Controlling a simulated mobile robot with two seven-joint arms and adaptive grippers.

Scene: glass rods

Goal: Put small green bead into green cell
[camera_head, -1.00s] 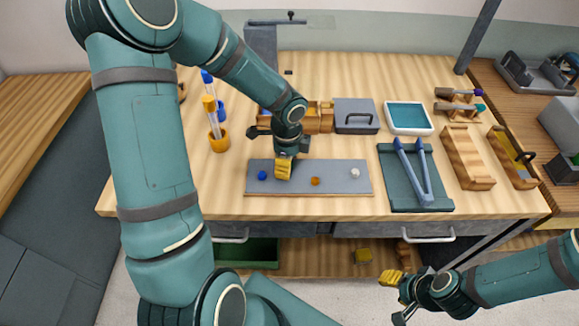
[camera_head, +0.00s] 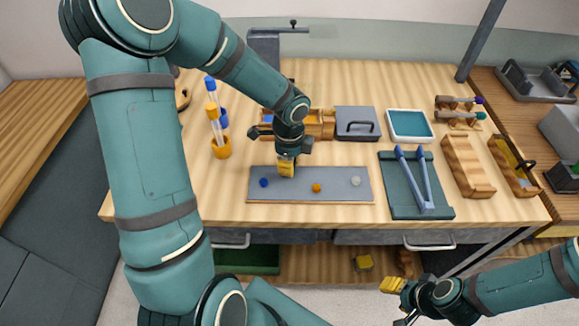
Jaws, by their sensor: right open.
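My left gripper (camera_head: 287,168) points down over the back part of a grey tray (camera_head: 338,194), left of its middle. Only its yellow fingertips show, and I cannot tell whether they are apart or hold anything. A blue bead (camera_head: 263,183), an orange bead (camera_head: 316,188) and a pale bead (camera_head: 355,181) lie on the tray. No green bead shows; the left gripper hides part of the tray. A wooden box with compartments (camera_head: 319,122) stands behind, partly covered by the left gripper; no green cell can be made out. My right gripper (camera_head: 396,301) is open at the lower right, in front of the table.
An orange cup with rods (camera_head: 221,149) stands left of the tray. A grey lidded box (camera_head: 357,124), a teal-lined tray (camera_head: 410,125) and a dark board with blue tongs (camera_head: 402,198) are to the right. Wooden racks (camera_head: 466,166) stand farther right.

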